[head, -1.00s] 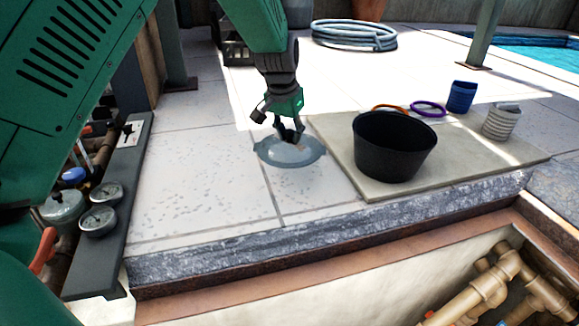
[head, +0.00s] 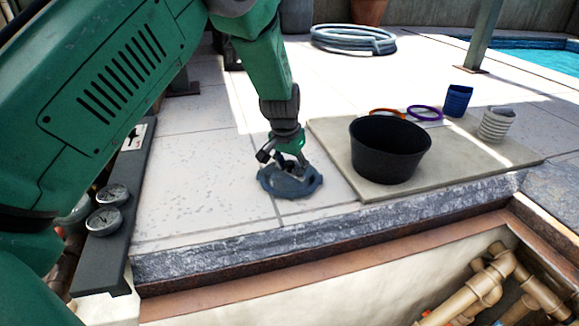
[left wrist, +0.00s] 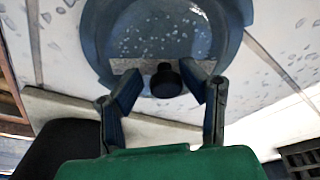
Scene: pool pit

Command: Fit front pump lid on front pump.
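The front pump lid (head: 290,186) is a round, see-through blue-grey disc with small side tabs. It hangs under my left gripper (head: 285,163), over the pale paving near the pit edge. In the left wrist view the lid (left wrist: 112,25) fills the top centre. The fingers of the left gripper (left wrist: 170,92) stand on both sides of its dark knob, with gaps beside the knob. A pale bar spans between the fingertips, and the lid travels with the gripper. I cannot make out the front pump. My right gripper is out of view.
A black bucket (head: 388,150) stands on a stone slab (head: 455,172) to the right, with rings and two cups behind it. The pit with beige pipes (head: 480,290) lies at front right. A gauge panel (head: 105,240) is at left. Paving behind the lid is clear.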

